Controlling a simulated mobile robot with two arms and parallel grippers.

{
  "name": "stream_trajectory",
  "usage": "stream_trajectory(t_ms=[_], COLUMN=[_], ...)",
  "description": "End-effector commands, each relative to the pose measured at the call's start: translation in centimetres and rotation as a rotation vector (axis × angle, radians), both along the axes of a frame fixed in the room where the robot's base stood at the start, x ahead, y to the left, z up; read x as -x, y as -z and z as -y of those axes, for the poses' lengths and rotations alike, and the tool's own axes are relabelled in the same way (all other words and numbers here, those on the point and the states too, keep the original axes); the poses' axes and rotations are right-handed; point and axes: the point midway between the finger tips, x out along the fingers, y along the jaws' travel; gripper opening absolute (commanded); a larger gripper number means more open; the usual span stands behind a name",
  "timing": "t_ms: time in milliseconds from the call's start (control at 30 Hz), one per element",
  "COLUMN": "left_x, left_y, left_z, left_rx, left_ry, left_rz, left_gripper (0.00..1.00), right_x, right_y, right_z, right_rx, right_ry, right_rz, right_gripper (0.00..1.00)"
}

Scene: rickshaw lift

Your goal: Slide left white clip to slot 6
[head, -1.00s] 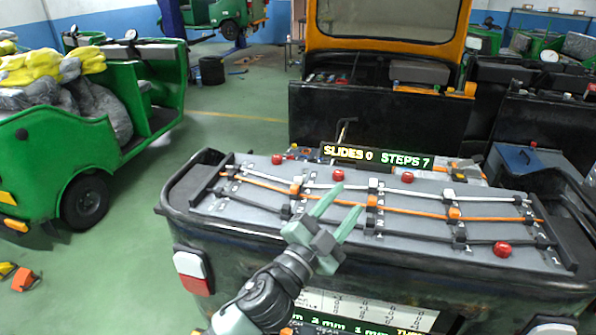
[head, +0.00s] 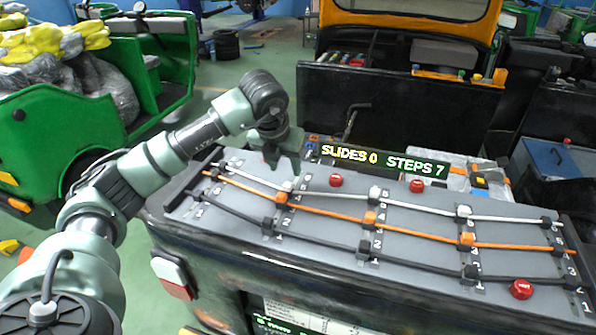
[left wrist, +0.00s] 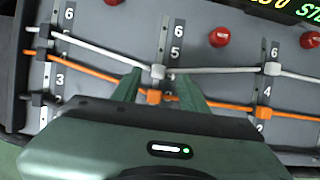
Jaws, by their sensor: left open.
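The left white clip (head: 287,185) is a small white block on the white cord (head: 420,203), on the leftmost of the inner numbered rails. It also shows in the left wrist view (left wrist: 157,72), just below the printed 5 and 6. My left gripper (head: 282,168) points down at it from behind in the head view. In the left wrist view my left gripper (left wrist: 157,88) is open, one finger on each side of the rail and close to the white clip. I cannot tell whether they touch. My right gripper is not in view.
An orange clip (left wrist: 153,97) on the orange cord sits just below the white clip. A red knob (head: 336,180) stands to its right on the grey panel (head: 330,240). A black cord (head: 320,240) crosses nearer the front. A display (head: 375,160) reads SLIDES 0 STEPS 7.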

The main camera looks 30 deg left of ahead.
Motion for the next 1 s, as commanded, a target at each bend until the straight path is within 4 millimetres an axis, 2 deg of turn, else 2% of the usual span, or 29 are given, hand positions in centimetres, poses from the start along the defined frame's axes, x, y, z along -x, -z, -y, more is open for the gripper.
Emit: stream_trajectory(t_ms=[67, 233, 367, 467, 700, 833, 867, 1000], left_x=[-0.2, -1.2, -1.9, -2.3, -2.6, -2.6, -2.6, -2.6], left_y=[0.7, 3.2, 5.1, 6.1, 7.0, 7.0, 7.0, 7.0], left_z=[-0.2, -0.3, -0.4, -0.5, -0.6, -0.5, -0.5, -0.5], left_rx=[-0.003, 0.001, 0.001, 0.002, 0.001, 0.001, 0.001, 0.001], left_ry=[-0.003, 0.000, 0.002, 0.003, 0.004, 0.004, 0.004, 0.005], left_rz=[-0.005, -0.006, -0.006, -0.004, -0.001, -0.001, -0.001, -0.001], left_gripper=[0.44, 0.44, 0.44, 0.44, 0.44, 0.44, 0.38, 0.00], right_x=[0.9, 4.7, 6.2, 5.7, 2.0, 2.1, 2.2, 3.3], right_y=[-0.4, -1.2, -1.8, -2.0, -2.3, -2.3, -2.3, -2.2], right_z=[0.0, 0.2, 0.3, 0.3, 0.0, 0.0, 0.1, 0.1], right_rx=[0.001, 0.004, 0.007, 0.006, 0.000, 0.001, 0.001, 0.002], right_ry=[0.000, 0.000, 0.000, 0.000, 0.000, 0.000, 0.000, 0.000], right_rz=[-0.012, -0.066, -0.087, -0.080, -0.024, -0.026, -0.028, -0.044], right_gripper=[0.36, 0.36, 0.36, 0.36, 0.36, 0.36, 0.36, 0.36])
